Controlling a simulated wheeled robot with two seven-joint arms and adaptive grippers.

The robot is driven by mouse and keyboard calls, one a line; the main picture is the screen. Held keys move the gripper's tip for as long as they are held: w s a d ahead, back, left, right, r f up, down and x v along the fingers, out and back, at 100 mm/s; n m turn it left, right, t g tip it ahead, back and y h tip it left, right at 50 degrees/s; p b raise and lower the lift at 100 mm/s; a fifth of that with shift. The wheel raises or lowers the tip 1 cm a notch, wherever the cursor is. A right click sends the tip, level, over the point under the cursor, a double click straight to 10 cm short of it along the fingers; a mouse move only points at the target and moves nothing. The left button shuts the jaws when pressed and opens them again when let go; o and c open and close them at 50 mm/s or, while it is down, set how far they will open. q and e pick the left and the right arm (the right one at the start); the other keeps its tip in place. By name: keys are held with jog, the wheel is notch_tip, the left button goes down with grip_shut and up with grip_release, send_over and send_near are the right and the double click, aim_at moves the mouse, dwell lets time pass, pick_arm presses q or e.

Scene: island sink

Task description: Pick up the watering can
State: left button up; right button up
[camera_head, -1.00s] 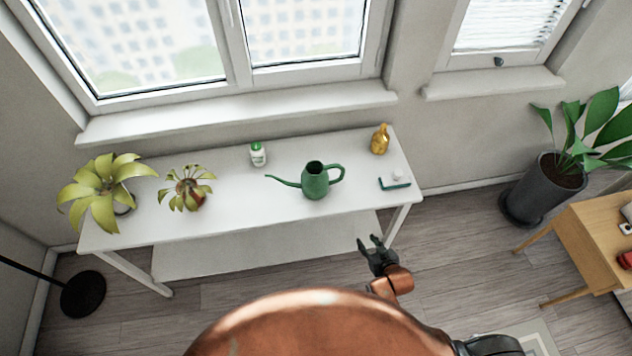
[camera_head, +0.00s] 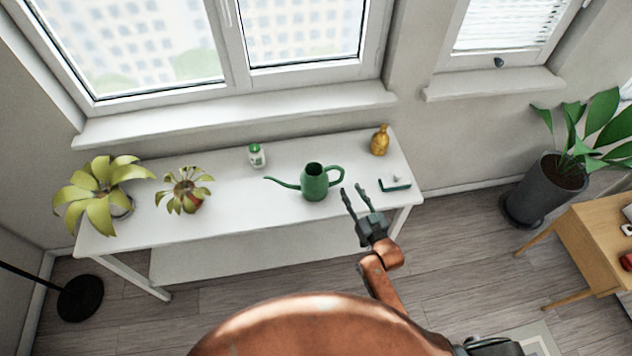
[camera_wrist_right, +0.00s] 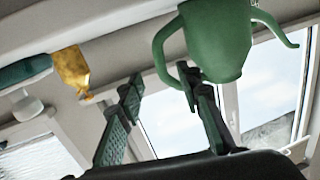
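The green watering can (camera_head: 314,184) stands upright on the white table, its spout to the left and its handle to the right. My right gripper (camera_head: 357,197) is open and empty at the table's front edge, just right of and in front of the can. In the right wrist view, the can (camera_wrist_right: 217,38) appears upside down, and its handle lies close to one finger of the open gripper (camera_wrist_right: 160,92). I cannot tell whether they touch. My left gripper is not in view.
On the white table (camera_head: 240,205) stand two potted plants (camera_head: 100,190) (camera_head: 186,190), a small white-green bottle (camera_head: 257,156), a gold bottle (camera_head: 380,141) and a teal item (camera_head: 396,187). A large dark planter (camera_head: 545,188) and wooden table (camera_head: 590,245) stand at right.

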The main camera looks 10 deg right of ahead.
aim_at(343, 175)
jog(key=shift+w+a+r, duration=0.15)
jog(key=shift+w+r, duration=0.1)
jog(key=shift+w, duration=0.15)
jog(key=shift+t, duration=0.3)
jog(key=x, duration=0.7)
jog(key=shift+w+b, duration=0.35)
grip_shut()
jog(key=shift+r, duration=0.1)
